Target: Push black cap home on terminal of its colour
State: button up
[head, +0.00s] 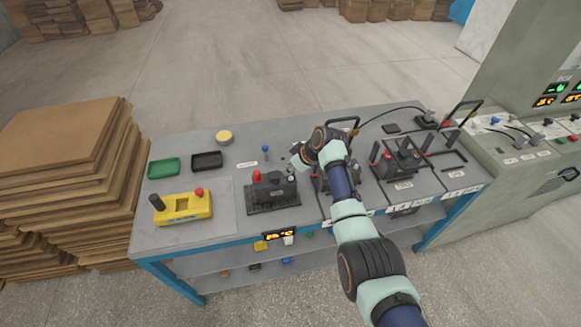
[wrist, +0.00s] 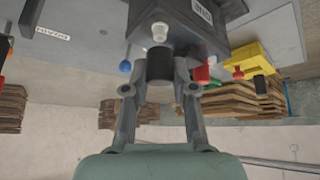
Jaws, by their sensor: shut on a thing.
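My gripper (wrist: 160,80) is shut on a black cap (wrist: 160,66) in the wrist view, one finger on each side. A bare pale metal terminal (wrist: 160,32) stands on the dark battery (wrist: 182,18), close beyond the cap in that view. I cannot tell whether cap and terminal touch. In the head view, the dark battery (head: 272,194) sits at the front middle of the bench, with a red cap (head: 257,176) at its left end. My gripper (head: 295,160) is over its right end there; the held cap is not clear in that view.
Cardboard stacks (head: 60,170) border the bench's left.

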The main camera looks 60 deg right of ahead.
jog(key=shift+f, duration=0.1)
jog(key=shift+f+b, duration=0.4)
jog(key=shift+f, duration=0.1)
jog(key=shift+f, duration=0.15)
jog(key=shift+f+b, duration=0.25)
jog(key=shift+b, duration=0.05)
jog(key=shift+f+b, duration=0.4)
jog(key=shift+f, duration=0.1)
dwell(0.9)
jog(key=o, duration=0.8)
jog(key=shift+o, duration=0.2)
jog(key=o, duration=0.5)
